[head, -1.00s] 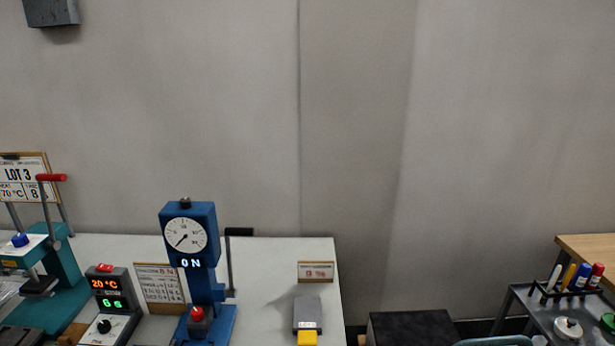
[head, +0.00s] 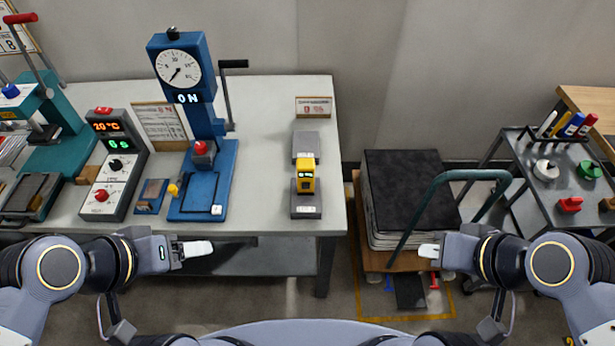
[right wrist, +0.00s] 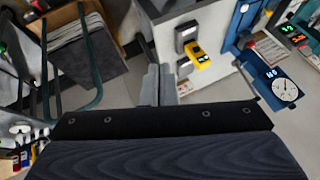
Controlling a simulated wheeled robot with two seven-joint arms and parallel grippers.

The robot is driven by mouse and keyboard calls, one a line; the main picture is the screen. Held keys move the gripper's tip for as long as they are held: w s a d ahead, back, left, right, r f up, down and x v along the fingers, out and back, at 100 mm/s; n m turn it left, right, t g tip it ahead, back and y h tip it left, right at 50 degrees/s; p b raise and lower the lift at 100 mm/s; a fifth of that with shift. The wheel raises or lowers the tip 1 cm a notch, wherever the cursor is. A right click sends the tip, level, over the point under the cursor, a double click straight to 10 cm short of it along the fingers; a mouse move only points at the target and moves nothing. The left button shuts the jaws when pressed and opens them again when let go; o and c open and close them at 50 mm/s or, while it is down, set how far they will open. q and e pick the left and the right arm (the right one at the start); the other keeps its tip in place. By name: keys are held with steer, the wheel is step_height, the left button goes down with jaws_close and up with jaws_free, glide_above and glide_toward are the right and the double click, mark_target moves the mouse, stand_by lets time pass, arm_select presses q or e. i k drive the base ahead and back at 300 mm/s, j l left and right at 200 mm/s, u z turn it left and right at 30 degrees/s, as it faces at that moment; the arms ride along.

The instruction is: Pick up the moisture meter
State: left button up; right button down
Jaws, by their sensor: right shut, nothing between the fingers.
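The moisture meter, a yellow handheld device with a small lit display (head: 306,177), stands on a grey block near the right end of the white table (head: 270,110). It also shows in the right wrist view (right wrist: 201,57). My right gripper (head: 428,251) is shut and empty, right of and nearer than the meter, beyond the table's right edge. Its grey fingers show close together in the right wrist view (right wrist: 158,86). My left gripper (head: 198,248) is at the table's front edge, left of the meter; its finger gap cannot be made out.
A blue press (head: 205,140) with a dial and a control box (head: 113,165) stand left of the meter. A small sign (head: 313,107) is behind it. A cart with dark sheets (head: 405,190) and a green handle (head: 440,180) stands right of the table, near my right gripper.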

mark_target(305, 167)
steer(key=i+j+z, duration=0.15)
steer(key=j+z, duration=0.2)
steer(key=j, duration=0.45)
steer(key=j+z, duration=0.3)
steer(key=j, duration=0.5)
